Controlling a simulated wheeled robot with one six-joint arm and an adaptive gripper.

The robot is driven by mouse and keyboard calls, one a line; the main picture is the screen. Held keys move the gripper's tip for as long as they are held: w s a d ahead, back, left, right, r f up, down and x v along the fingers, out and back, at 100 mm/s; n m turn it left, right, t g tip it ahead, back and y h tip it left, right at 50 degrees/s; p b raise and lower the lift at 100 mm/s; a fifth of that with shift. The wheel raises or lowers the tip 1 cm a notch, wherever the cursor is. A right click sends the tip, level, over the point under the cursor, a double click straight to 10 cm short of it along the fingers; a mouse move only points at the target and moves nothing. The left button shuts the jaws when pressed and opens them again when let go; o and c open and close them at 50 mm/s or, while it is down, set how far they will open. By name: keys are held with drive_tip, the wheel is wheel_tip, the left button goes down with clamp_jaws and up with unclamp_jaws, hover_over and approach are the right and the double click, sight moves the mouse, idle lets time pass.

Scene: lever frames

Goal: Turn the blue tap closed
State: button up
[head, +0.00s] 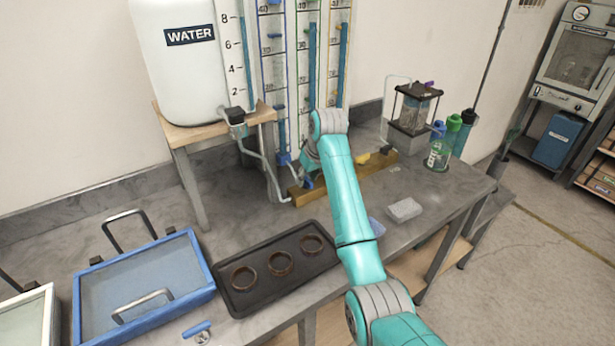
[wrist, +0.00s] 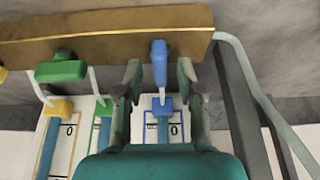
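The blue tap (wrist: 159,60) is a short blue lever on a brass bar (wrist: 110,28). In the wrist view it points across the bar, in line with the blue-marked tube below it. My gripper (wrist: 160,70) is open, with one finger on each side of the blue lever and a visible gap on both sides. In the head view my gripper (head: 309,163) is just above the blue tap (head: 308,183), at the left part of the bar (head: 300,196). The arm hides the middle of the bar there.
A green tap (wrist: 60,71) lies along the bar left of the blue one in the wrist view. A grey pipe (wrist: 262,95) runs close on the right. In the head view, a water tank (head: 185,65) stands left and a dark tray (head: 272,283) lies in front.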

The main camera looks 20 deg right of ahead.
clamp_jaws()
drive_tip(key=shift+m, duration=0.3)
drive_tip(key=m+h, duration=0.1)
drive_tip(key=m, duration=0.2)
drive_tip(key=m+h, duration=0.1)
drive_tip(key=m, duration=0.2)
drive_tip(key=shift+a+h, duration=0.2)
drive_tip(key=shift+h, duration=0.2)
drive_tip(key=m+h, duration=0.1)
drive_tip(key=m, duration=0.2)
drive_tip(key=m+g+h, duration=0.1)
drive_tip(key=m, duration=0.2)
drive_tip(key=shift+w+m, duration=0.1)
drive_tip(key=shift+m, duration=0.3)
drive_tip(key=shift+r, duration=0.1)
unclamp_jaws()
